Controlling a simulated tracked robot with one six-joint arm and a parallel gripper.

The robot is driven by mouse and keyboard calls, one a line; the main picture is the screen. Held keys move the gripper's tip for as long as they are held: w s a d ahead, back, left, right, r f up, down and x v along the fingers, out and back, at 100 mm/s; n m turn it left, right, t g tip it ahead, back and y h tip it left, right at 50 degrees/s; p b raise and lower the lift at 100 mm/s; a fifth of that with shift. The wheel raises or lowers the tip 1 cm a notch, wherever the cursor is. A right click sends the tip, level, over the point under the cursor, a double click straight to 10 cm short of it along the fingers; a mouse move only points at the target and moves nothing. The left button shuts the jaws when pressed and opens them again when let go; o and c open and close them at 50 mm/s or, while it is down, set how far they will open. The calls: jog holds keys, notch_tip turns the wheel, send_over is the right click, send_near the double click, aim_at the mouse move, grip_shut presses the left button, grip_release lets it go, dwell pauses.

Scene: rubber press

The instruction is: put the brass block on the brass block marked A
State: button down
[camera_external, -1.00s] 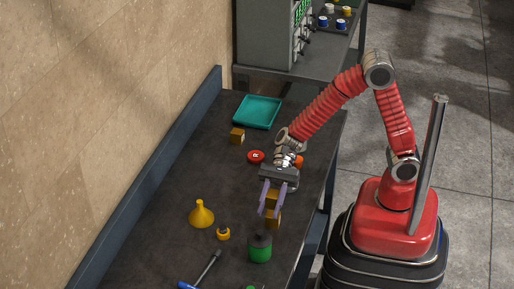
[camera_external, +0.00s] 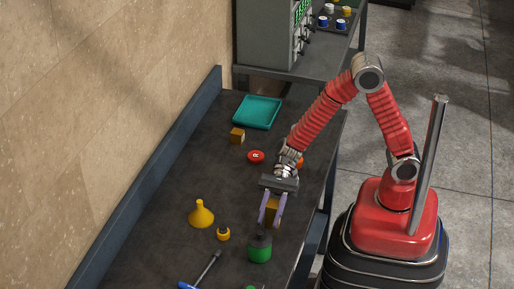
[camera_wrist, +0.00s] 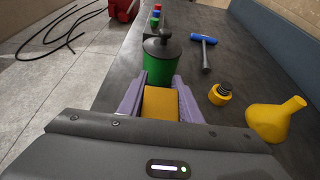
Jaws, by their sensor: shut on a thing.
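My gripper (camera_external: 272,211) points down over the near part of the bench, and its purple fingers are shut on a brass block (camera_external: 272,209). The wrist view shows the block's plain top (camera_wrist: 160,103) between the fingers. A second brass block beneath it is mostly hidden by the held block and fingers; I cannot tell whether they touch. Another brass block (camera_external: 237,135) stands apart, close to the teal tray. I can read no letter A on any block.
A green canister with a dark lid (camera_external: 260,247) stands close in front of the gripper.

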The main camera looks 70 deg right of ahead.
aim_at(274, 201)
jog(key=c, duration=1.3)
grip_release()
jog(key=v, duration=1.2)
